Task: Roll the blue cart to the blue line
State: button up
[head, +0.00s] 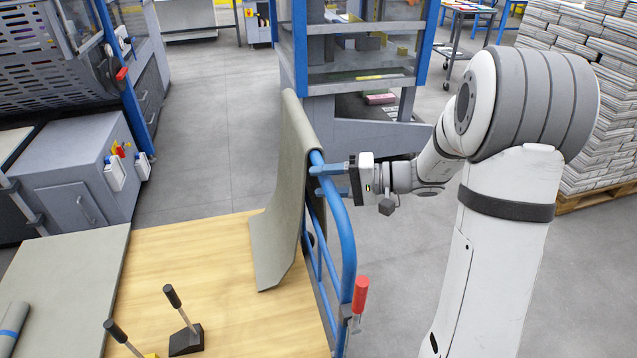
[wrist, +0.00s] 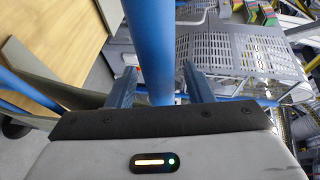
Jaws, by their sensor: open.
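The blue cart (head: 347,235) shows as a blue tubular handle frame beside a wooden deck (head: 215,260). A grey-green sheet (head: 283,200) drapes over the handle frame. My gripper (head: 318,180) reaches in from the right at the upper part of the blue tube. In the wrist view, the blue tube (wrist: 150,60) passes between the two open fingers of my gripper (wrist: 160,90), with space showing on the right side. I cannot tell whether a finger touches the tube. I do not see a blue line on the floor in either view.
A red-handled lever (head: 360,295) is on the frame's near end. Two black-handled levers (head: 184,310) stand on the deck. A grey cabinet (head: 75,185) is at left, a blue-framed machine (head: 360,75) behind, and newspaper stacks (head: 600,125) at right. Grey floor (head: 200,130) is clear between the machines.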

jog(key=shift+x, duration=0.9)
jog(key=shift+c, duration=0.5)
grip_shut()
